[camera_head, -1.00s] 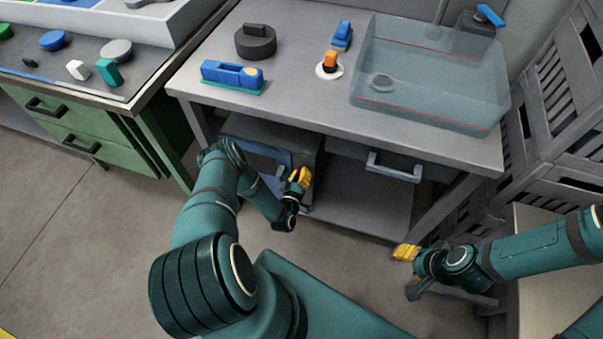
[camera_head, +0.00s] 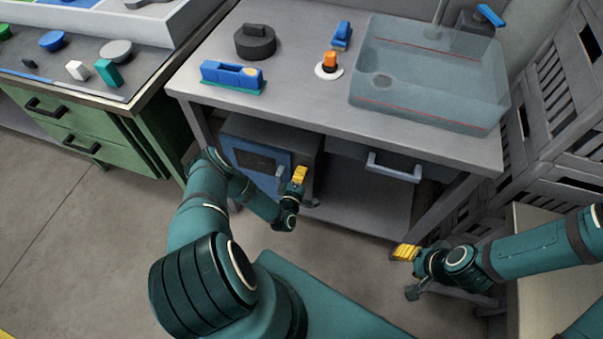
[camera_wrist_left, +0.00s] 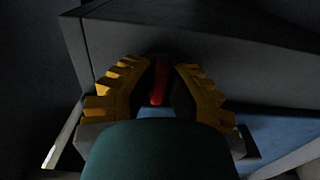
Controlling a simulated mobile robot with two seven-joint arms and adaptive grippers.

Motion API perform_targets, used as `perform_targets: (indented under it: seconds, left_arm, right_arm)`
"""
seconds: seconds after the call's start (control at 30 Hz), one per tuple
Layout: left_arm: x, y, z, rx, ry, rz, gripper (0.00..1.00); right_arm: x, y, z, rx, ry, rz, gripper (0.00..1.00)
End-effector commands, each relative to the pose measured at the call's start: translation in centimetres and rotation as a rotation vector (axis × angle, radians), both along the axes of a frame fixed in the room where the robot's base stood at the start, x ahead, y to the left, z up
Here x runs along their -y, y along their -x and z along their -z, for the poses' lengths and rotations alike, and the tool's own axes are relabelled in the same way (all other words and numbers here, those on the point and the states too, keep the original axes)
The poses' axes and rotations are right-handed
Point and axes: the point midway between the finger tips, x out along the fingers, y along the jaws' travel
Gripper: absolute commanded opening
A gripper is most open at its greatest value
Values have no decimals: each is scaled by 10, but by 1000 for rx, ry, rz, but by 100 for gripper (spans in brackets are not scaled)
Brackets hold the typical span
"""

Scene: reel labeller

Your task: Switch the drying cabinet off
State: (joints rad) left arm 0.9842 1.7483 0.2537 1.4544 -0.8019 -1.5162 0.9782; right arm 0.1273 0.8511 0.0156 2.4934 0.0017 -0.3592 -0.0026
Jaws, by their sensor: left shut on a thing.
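The drying cabinet (camera_head: 300,141) is a dark grey box with a blue front and a dark window, standing under the bench. My left gripper (camera_head: 300,174) is at the right part of its front. In the left wrist view, the yellow fingers of my left gripper (camera_wrist_left: 158,84) are on either side of a narrow red switch lever (camera_wrist_left: 158,82) and shut on it. The cabinet's grey body (camera_wrist_left: 200,45) and blue front (camera_wrist_left: 285,135) show there too. The lever is hidden in the head view. My right gripper (camera_head: 406,252) is off to the right, low before the bench; its jaw opening is unclear.
The grey bench (camera_head: 310,103) overhangs the cabinet. A pale door handle (camera_head: 281,179) stands out near my left gripper. A drawer with a handle (camera_head: 393,168) is to the right. Grey crates (camera_head: 565,110) stand at the far right. Open floor lies at left.

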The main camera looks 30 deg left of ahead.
Motion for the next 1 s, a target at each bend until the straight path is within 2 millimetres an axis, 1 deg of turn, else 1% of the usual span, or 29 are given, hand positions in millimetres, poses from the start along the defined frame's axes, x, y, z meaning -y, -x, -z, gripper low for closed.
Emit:
perform_targets:
  seconds: [0.23, 0.63, 0.67, 0.7, 1.0]
  left_arm:
    - [0, -2, -2, 14, 42, 1, 0]
    - [0, -2, -2, 16, 46, 1, 0]
    - [0, -2, -2, 16, 45, 1, 24]
    - [0, -2, -2, 15, 45, 1, 26]
    - [0, -1, -2, 13, 44, 0, 26]
  right_arm:
    - [0, 0, 0, 0, 0, 0, 47]
    - [0, 0, 0, 0, 0, 0, 47]
    - [0, 0, 0, 0, 0, 0, 47]
    - [0, 0, 0, 0, 0, 0, 47]
    - [0, 0, 0, 0, 0, 0, 47]
